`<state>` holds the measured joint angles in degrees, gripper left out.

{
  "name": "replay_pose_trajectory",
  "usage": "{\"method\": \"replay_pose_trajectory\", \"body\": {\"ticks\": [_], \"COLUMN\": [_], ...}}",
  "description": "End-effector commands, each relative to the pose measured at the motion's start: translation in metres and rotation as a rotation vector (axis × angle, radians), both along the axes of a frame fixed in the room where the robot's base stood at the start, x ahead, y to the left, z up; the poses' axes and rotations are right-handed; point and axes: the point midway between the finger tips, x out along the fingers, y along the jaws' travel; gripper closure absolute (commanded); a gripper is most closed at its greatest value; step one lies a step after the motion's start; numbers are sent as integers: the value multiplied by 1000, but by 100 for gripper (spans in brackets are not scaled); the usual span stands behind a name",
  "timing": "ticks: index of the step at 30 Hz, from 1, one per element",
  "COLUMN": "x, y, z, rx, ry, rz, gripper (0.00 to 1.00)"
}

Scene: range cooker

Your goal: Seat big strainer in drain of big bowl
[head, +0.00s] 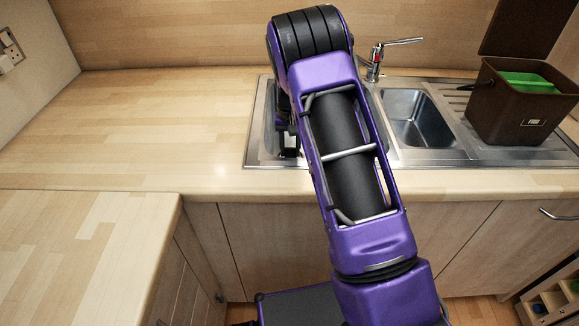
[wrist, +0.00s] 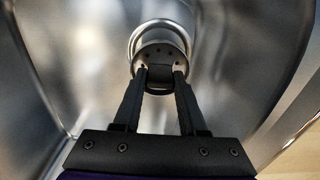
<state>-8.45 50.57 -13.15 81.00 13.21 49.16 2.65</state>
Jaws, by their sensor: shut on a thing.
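The big bowl (head: 262,118) is the left basin of the steel sink; my purple arm hides most of it in the head view. Its shiny inside (wrist: 75,75) fills the wrist view. My gripper (wrist: 160,78) is down in this bowl, shut on the big strainer (wrist: 160,56), a round grey metal piece with small holes. The strainer lies over or inside the bright round rim of the drain (wrist: 135,36). The near part of the strainer is hidden by the fingertips. I cannot tell whether it is down in the drain or just above it.
The smaller basin (head: 417,117) is to the right, with a tap (head: 374,62) behind. A brown caddy (head: 520,108) with a green inside stands on the drainer. The wooden worktop (head: 150,115) to the left is clear.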

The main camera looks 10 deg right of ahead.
Motion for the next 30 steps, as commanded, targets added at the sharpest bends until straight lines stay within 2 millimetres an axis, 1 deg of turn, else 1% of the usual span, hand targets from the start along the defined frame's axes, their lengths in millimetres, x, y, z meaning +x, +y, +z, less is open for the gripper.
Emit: {"method": "replay_pose_trajectory", "body": {"ticks": [1, 3, 8, 15, 23, 26, 27, 29, 30], "x": [0, 0, 0, 0, 0, 0, 0, 0, 0], "y": [0, 0, 0, 0, 0, 0, 0, 0, 0], "z": [-10, -19, -29, -61, -62, -66, -66, -65, -65], "rx": [0, -1, 0, 0, 0, 1, 1, 1, 0], "ry": [2, 1, -1, 1, -1, -1, -1, -1, -1], "rz": [0, -1, 0, 0, 0, 0, 0, 0, 0], "gripper": [100, 100, 100, 100, 100, 100, 57, 46, 39]}}
